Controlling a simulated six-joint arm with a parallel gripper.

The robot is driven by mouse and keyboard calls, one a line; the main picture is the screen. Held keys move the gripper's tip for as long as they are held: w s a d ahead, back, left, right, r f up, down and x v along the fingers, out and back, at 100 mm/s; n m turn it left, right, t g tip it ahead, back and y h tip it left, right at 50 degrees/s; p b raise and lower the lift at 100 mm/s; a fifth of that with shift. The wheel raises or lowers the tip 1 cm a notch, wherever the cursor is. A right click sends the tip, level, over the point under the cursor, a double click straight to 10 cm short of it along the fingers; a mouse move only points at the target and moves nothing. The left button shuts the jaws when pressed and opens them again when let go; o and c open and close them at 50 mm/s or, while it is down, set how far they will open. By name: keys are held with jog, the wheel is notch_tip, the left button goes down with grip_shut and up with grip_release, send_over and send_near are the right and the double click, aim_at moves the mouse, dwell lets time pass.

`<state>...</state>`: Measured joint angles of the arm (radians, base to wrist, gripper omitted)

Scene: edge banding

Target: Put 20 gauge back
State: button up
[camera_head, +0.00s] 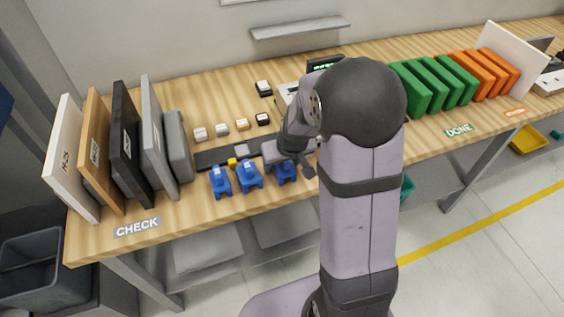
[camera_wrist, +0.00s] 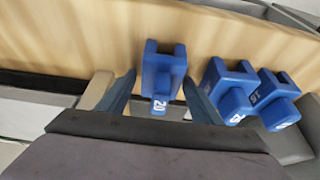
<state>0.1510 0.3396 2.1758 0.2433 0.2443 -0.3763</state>
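The 20 gauge (camera_wrist: 160,72) is a blue block with a forked end and a white 20. In the wrist view it stands between the fingers of my gripper (camera_wrist: 161,88), which look spread, with a small gap at the left finger. In the head view my gripper (camera_head: 300,170) is low over the right-hand blue gauge (camera_head: 286,172), partly hiding it. Two more blue gauges (camera_head: 248,173) (camera_head: 220,181) stand to its left; in the wrist view they are on the right (camera_wrist: 230,90) (camera_wrist: 275,98).
A dark strip (camera_head: 212,159) with a yellow piece lies behind the gauges. Several upright boards (camera_head: 122,145) stand at the left by the CHECK label (camera_head: 137,227). Green boards (camera_head: 440,85) and orange boards (camera_head: 490,72) stand at the right. The table's front edge is close.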

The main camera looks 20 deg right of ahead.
aim_at(288, 174)
jog(key=shift+r, duration=0.1)
jog(key=shift+r, duration=0.4)
jog(key=v, duration=1.1)
jog(key=s+a+f+g, duration=0.2)
jog(key=s+f, duration=0.2)
jog(key=s, duration=0.4)
jog(key=s+a+f+g, duration=0.2)
jog(key=s+a+f, duration=0.1)
jog(key=s, duration=0.5)
jog(key=shift+s+f+g, duration=0.3)
jog(key=shift+s+f, duration=0.1)
jog(key=shift+f, duration=0.3)
